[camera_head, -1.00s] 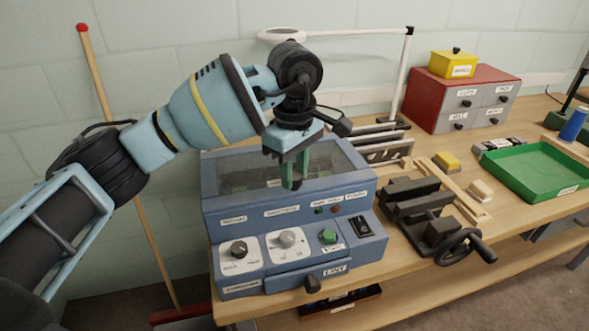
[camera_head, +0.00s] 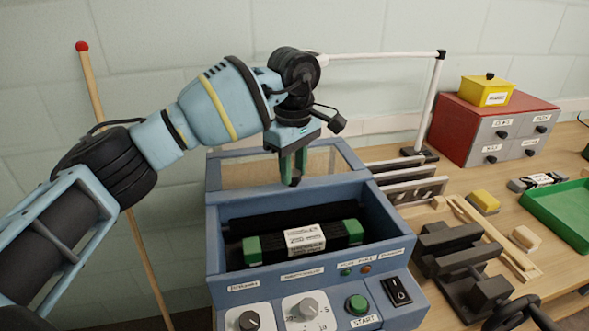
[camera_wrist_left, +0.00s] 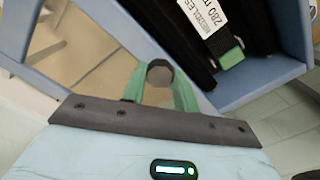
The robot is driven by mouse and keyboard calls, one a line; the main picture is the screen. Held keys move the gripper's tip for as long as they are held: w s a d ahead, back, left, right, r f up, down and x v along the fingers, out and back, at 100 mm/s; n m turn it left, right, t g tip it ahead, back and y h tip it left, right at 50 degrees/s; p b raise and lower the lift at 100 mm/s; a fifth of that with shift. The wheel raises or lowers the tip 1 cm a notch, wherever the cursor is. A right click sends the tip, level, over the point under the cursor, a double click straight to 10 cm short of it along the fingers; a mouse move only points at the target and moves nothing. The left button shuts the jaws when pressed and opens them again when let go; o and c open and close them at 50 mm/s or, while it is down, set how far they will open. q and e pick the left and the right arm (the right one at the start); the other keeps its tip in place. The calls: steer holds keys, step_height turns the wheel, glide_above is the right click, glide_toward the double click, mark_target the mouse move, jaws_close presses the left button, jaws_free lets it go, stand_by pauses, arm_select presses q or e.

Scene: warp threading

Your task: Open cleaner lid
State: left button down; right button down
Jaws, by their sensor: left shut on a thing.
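The blue cleaner box (camera_head: 300,270) stands at the front left of the bench. Its lid (camera_head: 240,172), a see-through panel in a blue frame, is raised at the back, and the cavity is uncovered. My left gripper (camera_head: 292,178) is at the lid and shut on its dark round knob. In the left wrist view the knob (camera_wrist_left: 159,73) sits between the green fingers. A black needle bar with green ends (camera_head: 303,240) and a white label lies inside the box. My right gripper is out of view.
Knobs, a green START button (camera_head: 357,304) and a black switch (camera_head: 397,291) are on the box's front panel. To the right are a dark vise (camera_head: 460,260), a yellow-topped block (camera_head: 484,201), a green tray (camera_head: 560,215) and a red drawer cabinet (camera_head: 475,125).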

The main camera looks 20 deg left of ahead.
arm_select(q)
steer(key=shift+w+a, duration=0.15)
steer(key=shift+w, duration=0.1)
steer(key=c, duration=1.1)
jaws_free()
steer(key=shift+r, duration=0.6)
step_height(320, 180, up, 7)
steer(key=shift+f, duration=0.2)
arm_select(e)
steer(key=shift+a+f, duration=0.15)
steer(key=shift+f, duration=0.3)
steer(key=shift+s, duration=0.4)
